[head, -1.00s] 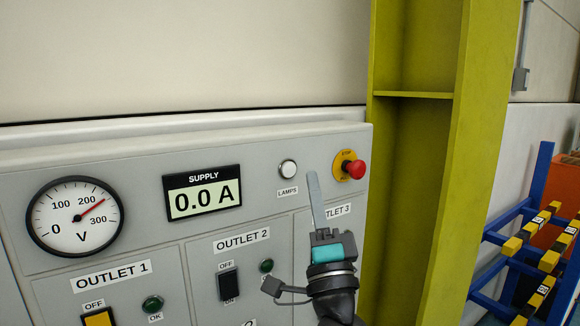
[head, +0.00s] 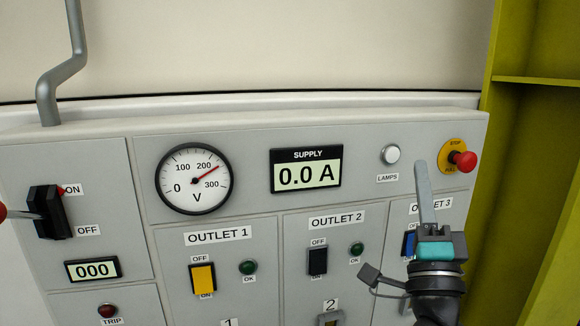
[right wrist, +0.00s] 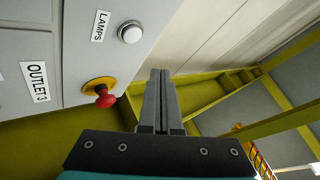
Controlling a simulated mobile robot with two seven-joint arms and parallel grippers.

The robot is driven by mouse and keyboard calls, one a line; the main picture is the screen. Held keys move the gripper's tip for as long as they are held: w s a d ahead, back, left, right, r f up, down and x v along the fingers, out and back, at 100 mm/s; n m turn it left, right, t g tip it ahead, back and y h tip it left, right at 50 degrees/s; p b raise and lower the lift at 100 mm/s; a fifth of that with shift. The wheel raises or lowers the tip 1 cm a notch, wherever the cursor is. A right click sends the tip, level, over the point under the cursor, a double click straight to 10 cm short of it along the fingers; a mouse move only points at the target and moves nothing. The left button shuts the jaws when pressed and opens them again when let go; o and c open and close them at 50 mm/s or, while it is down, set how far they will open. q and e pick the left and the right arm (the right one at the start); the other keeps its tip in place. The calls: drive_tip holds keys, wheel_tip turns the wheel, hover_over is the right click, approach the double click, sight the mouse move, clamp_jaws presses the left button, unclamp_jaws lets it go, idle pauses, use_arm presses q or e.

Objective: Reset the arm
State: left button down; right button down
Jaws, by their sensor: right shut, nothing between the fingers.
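My right gripper (head: 422,165) is shut and empty, its fingers pointing up in front of the OUTLET 3 section of the grey panel (head: 240,215). In the right wrist view the shut fingers (right wrist: 160,75) point past the red stop button (right wrist: 105,98), apart from it. The red stop button on its yellow plate also shows in the head view (head: 465,160), right of my fingers. A black main switch (head: 48,212) with a lever and red knob (head: 2,211) sits at the far left, between ON and OFF labels. My left gripper is not in view.
The supply display (head: 306,171) reads 0.0 A and the voltmeter (head: 194,179) points above 200. Outlet switches are yellow (head: 203,279), black (head: 317,261) and blue (head: 409,244). A small display (head: 92,270) reads 000. A yellow-green column (head: 535,180) stands right of the panel.

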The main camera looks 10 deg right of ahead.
drive_tip(key=s+a+f+n+g+y, duration=0.2)
drive_tip(key=a+f+n+g+y, duration=0.6)
drive_tip(key=a+f+n+y, duration=0.85)
drive_tip(key=s+a+f+n+g+h, duration=0.1)
drive_tip(key=s+a+f+n+g, duration=0.2)
drive_tip(key=f, duration=0.5)
drive_tip(key=s+d+f+n+g+h, duration=0.1)
drive_tip(key=s+d+f+g+h, duration=0.3)
drive_tip(key=s+f, duration=0.4)
drive_tip(key=s+d+f+n+g+h, duration=0.1)
drive_tip(key=s+d+f+g+h, duration=0.25)
drive_tip(key=s+f+g, duration=0.35)
drive_tip(key=s+d+f+b, duration=0.15)
drive_tip(key=f+b, duration=0.25)
drive_tip(key=f, duration=0.8)
drive_tip(key=s+f+b, duration=0.2)
drive_tip(key=f+b, duration=0.2)
drive_tip(key=f, duration=0.8)
drive_tip(key=s+f+b, duration=0.1)
drive_tip(key=f+b, duration=0.2)
drive_tip(key=f, duration=0.9)
drive_tip(key=s+d+f+g+b, duration=0.1)
drive_tip(key=s+f+b, duration=0.3)
drive_tip(key=s+f, duration=0.3)
drive_tip(key=s+d+f+g+b, duration=0.1)
drive_tip(key=s+f+b, duration=0.4)
drive_tip(key=f, duration=0.8)
drive_tip(key=s, duration=0.2)
drive_tip(key=shift+s+d+f, duration=0.3)
drive_tip(key=shift+s+d, duration=0.05)
